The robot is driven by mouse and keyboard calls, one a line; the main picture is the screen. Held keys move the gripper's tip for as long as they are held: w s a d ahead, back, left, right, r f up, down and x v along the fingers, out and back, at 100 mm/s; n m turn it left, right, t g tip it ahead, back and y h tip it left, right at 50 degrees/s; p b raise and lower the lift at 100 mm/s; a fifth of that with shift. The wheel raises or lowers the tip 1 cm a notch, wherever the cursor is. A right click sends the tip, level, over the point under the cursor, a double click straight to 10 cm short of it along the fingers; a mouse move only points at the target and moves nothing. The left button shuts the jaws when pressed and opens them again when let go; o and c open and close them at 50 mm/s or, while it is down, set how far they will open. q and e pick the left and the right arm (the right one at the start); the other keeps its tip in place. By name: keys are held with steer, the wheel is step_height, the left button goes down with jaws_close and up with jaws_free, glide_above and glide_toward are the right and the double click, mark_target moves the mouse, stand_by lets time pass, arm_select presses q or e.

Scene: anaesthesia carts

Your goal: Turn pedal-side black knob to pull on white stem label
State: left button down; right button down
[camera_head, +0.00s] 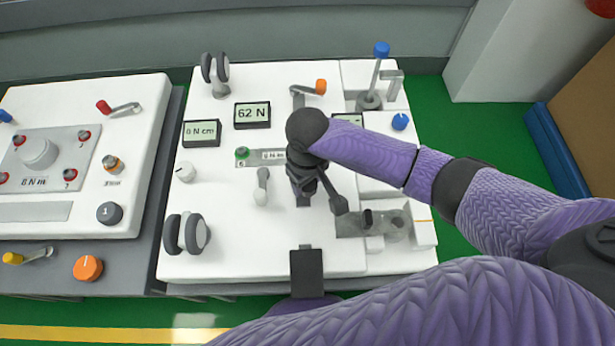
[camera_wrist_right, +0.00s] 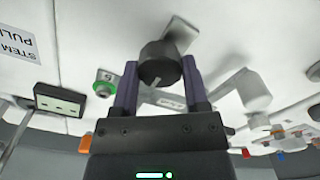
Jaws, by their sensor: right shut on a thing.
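My right gripper (camera_wrist_right: 160,92) is shut on the black knob (camera_wrist_right: 158,60), with one purple finger on each side of it. A pale line on the knob points toward the gripper's palm in the right wrist view. A white label (camera_wrist_right: 14,36) at the left edge of that view is cut off and reads "STEM PULL". In the head view my right gripper (camera_head: 303,185) is low over the middle of the white panel (camera_head: 270,225). The gripper and wrist mostly hide the knob and its surroundings there.
A display reading 62 N (camera_head: 252,114) stands left of my wrist. A green-ringed button (camera_head: 242,153) and a white lever (camera_head: 262,187) are close by. A blue-topped lever (camera_head: 376,70) stands at the back right.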

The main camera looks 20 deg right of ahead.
steer(key=shift+r+n+p, duration=0.2)
steer(key=shift+n+p, duration=1.25)
steer(key=shift+n, duration=0.25)
steer(key=n+p, duration=0.1)
steer(key=n, duration=0.2)
steer(key=shift+f+n+p, duration=0.1)
steer(key=shift+n+p, duration=0.2)
steer(key=shift+p, duration=0.05)
steer(key=shift+n+p, duration=0.35)
steer(key=shift+n, duration=0.75)
steer(key=shift+f+n, duration=0.1)
steer(key=shift+n, duration=0.9)
arm_select(q)
steer(key=shift+t, duration=0.3)
steer(key=r, duration=0.2)
steer(key=w+r, duration=0.1)
steer(key=r, duration=0.2)
steer(key=shift+w+r, duration=0.15)
steer(key=shift+r, duration=0.15)
steer(key=shift+w, duration=0.55)
arm_select(e)
steer(key=shift+n, duration=0.3)
